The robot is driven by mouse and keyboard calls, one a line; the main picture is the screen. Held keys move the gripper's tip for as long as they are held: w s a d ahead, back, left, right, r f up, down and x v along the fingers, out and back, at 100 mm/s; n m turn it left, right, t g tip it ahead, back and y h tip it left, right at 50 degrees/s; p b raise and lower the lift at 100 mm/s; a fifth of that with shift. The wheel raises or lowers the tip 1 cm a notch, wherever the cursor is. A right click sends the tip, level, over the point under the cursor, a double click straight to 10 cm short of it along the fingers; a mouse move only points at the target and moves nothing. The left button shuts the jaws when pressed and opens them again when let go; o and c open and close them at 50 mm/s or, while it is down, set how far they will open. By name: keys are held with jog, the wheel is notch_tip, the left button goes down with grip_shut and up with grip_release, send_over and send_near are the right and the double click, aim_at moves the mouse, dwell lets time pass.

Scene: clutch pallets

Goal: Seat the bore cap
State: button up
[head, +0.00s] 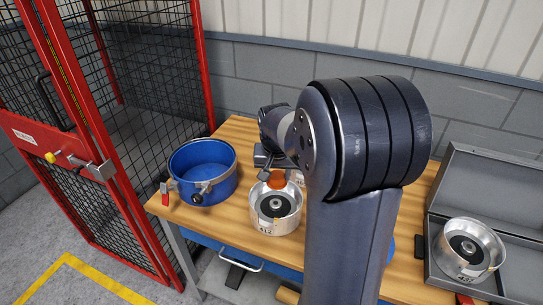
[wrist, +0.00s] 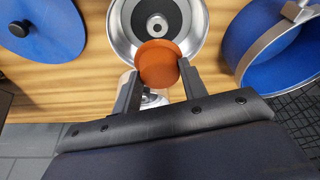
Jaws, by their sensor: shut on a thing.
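An orange bore cap (wrist: 157,64) is held between the two fingers of my gripper (wrist: 158,72) in the wrist view. It also shows in the head view (head: 277,178), where my arm hides most of my gripper (head: 272,172). A silver round housing (head: 275,212) with a dark centre and a number label stands on the table, close to the cap. In the wrist view the cap overlaps the rim of this housing (wrist: 198,35), beside its central hole (wrist: 157,26). I cannot tell whether cap and housing touch.
A blue drum (head: 203,186) with a metal clamp band stands left on the wooden table (head: 237,133). A blue lid (wrist: 50,30) shows in the wrist view. A grey open case (head: 490,185) at right holds another silver housing (head: 468,249). A red mesh cage (head: 85,90) stands left.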

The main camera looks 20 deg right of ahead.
jog(key=shift+w+d+f, duration=0.1)
jog(key=shift+w+f, duration=0.05)
jog(key=shift+w, duration=0.45)
jog(key=shift+s+f+b, duration=0.2)
jog(key=shift+f+b, duration=0.3)
jog(key=shift+b, duration=0.05)
jog(key=shift+f+b, duration=1.35)
jog(key=shift+f, duration=0.5)
jog(key=shift+f, duration=0.15)
jog(key=shift+f+b, duration=0.35)
jog(key=shift+b, duration=0.1)
jog(key=shift+f+b, duration=1.4)
jog(key=shift+f, duration=0.5)
jog(key=o, duration=1)
jog(key=shift+o, duration=0.5)
